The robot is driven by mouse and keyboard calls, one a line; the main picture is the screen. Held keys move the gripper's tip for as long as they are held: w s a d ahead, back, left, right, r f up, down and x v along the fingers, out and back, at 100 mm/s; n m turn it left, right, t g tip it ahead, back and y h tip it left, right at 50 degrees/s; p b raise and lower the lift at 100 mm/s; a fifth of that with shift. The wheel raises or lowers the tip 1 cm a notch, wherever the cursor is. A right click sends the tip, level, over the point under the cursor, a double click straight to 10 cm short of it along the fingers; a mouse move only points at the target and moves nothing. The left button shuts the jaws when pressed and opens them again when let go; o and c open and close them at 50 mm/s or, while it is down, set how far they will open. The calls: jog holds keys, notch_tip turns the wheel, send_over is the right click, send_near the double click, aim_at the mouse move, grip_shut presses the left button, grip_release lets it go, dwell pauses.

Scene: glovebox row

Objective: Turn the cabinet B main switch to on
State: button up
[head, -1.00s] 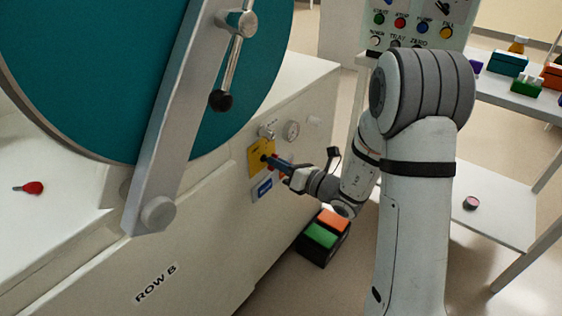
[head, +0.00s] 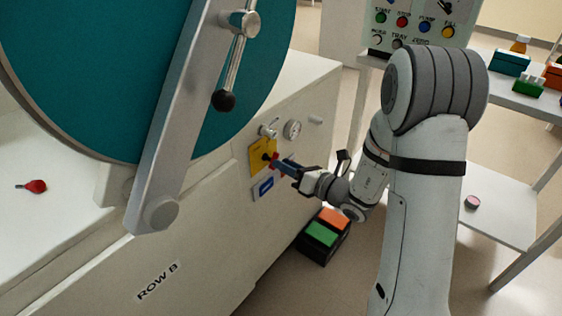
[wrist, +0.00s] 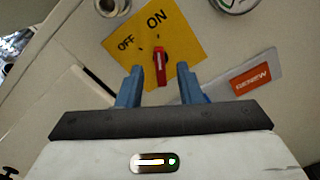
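The main switch is a red handle (wrist: 161,66) on a yellow plate (wrist: 190,42) marked OFF and ON. In the wrist view the handle points up the picture, in line with the ON mark and away from OFF. In the head view the yellow plate (head: 259,154) sits on the front of the pale cabinet marked ROW B (head: 200,225). My gripper (wrist: 159,86) is open, its two blue fingers apart on either side of the handle's lower end, with gaps to it. In the head view my gripper (head: 281,166) is just off the plate.
A gauge (head: 292,129) and a small metal knob (head: 268,130) are above the plate; a blue-and-white label (head: 263,188) is below. A large teal round door (head: 110,70) with a grey bar and lever is at left. A box with green and orange pads (head: 324,233) stands on the floor.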

jog(key=v, duration=0.5)
jog(key=shift+s+d+p, duration=0.1)
jog(key=shift+s+p, duration=0.05)
jog(key=shift+p, duration=0.2)
dwell(0.3)
jog(key=s+a+r+n+g+h+p, duration=0.1)
jog(key=s+a+r+n+g+p, duration=0.1)
jog(key=s+r+n+g+p, duration=0.55)
jog(key=s+a+r+n+g+h+p, duration=0.25)
jog(key=s+r+n+g+p, duration=0.2)
jog(key=s+r+n, duration=0.5)
jog(key=s+d+r+n+t+h+p, duration=0.3)
jog(key=d+r+n+h+p, duration=0.7)
jog(key=d+r+n, duration=0.3)
jog(key=shift+s+d+r+n+t+h+p, duration=0.25)
jog(key=shift+s+d+n+t+h+p, duration=0.15)
jog(key=shift+n+p, duration=0.45)
